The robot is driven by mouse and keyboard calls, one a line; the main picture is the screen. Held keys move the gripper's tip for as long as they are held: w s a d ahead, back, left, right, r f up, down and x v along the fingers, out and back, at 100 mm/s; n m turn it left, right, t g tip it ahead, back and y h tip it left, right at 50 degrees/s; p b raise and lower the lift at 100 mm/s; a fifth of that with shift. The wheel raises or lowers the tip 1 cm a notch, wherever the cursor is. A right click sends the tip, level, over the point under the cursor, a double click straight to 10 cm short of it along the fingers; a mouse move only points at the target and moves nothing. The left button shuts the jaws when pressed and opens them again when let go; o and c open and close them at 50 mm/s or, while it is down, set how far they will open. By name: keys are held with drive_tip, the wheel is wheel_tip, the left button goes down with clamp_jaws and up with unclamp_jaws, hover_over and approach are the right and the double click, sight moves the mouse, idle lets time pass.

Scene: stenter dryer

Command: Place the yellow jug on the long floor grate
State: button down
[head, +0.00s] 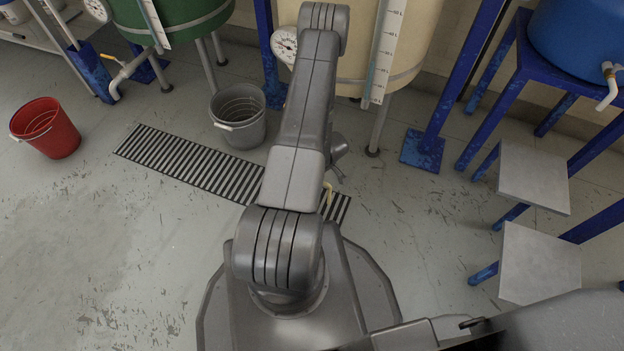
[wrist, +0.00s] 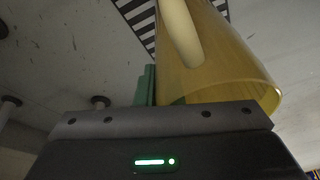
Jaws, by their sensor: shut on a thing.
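The yellow jug (wrist: 235,75) is see-through and fills the upper right of the wrist view, with its pale handle towards the top. My gripper (wrist: 150,88) is shut on the jug; one green finger pad shows beside its wall. In the head view only a small pale yellow part of the jug (head: 327,194) shows beside my arm, near the grate's right end. My arm hides the rest. The long floor grate (head: 190,163) is dark with light bars and runs slantwise under my arm. It also shows behind the jug in the wrist view (wrist: 135,14). I cannot tell whether the jug touches it.
A grey bucket (head: 238,117) stands just behind the grate, and a red bucket (head: 47,127) stands to the left. Tank legs and blue posts (head: 432,145) line the back. Grey steps (head: 538,262) stand at the right.

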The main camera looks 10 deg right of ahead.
drive_tip(key=shift+a+b+x, duration=0.2)
drive_tip(key=shift+b+x, duration=0.3)
drive_tip(key=shift+x, duration=0.45)
drive_tip(key=shift+a+b+x, duration=0.15)
drive_tip(key=shift+b+x, duration=0.3)
drive_tip(key=shift+x, duration=0.5)
drive_tip(key=shift+r, duration=0.1)
drive_tip(key=c, duration=1.6)
unclamp_jaws()
drive_tip(key=shift+o, duration=0.2)
drive_tip(key=p+v, duration=0.4)
drive_tip(key=v, duration=0.8)
